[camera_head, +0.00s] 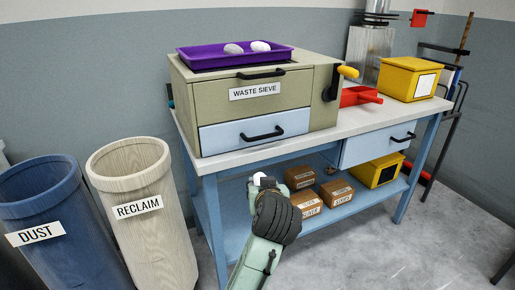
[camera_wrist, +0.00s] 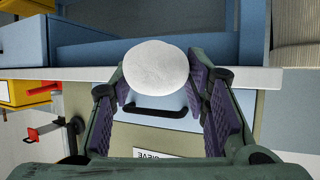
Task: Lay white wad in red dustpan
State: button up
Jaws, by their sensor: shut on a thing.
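My gripper (camera_head: 266,184) is shut on a white wad (camera_wrist: 157,68), a rounded pale lump between the two finger pads in the wrist view. In the head view the held wad (camera_head: 260,177) shows small at the gripper's tip, in front of the workbench. The red dustpan (camera_head: 360,96) lies on the bench top, right of the waste sieve and behind its crank. Its inside is partly hidden in the head view.
The waste sieve (camera_head: 318,104) carries a purple tray (camera_head: 210,59) with two more white lumps. Its yellow-knobbed crank (camera_head: 347,72) juts near the dustpan. A yellow bin (camera_head: 409,80) stands behind it. Reclaim (camera_head: 140,230) and dust (camera_head: 70,255) barrels stand left; brown boxes (camera_head: 308,204) are on the shelf.

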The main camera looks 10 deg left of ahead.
jog(key=s+d+f+m+h, duration=0.1)
jog(key=d+f, duration=0.1)
jog(key=f, duration=1.3)
jog(key=s+d+f+h, duration=0.1)
jog(key=d+f, duration=0.2)
jog(key=f, duration=1.3)
jog(key=s+d+f+m, duration=0.1)
jog(key=d+f, duration=0.1)
jog(key=f, duration=1.4)
jog(key=shift+d+m+h, duration=0.3)
jog(key=shift+d+h, duration=0.05)
jog(key=shift+h, duration=0.05)
jog(key=shift+d, duration=0.1)
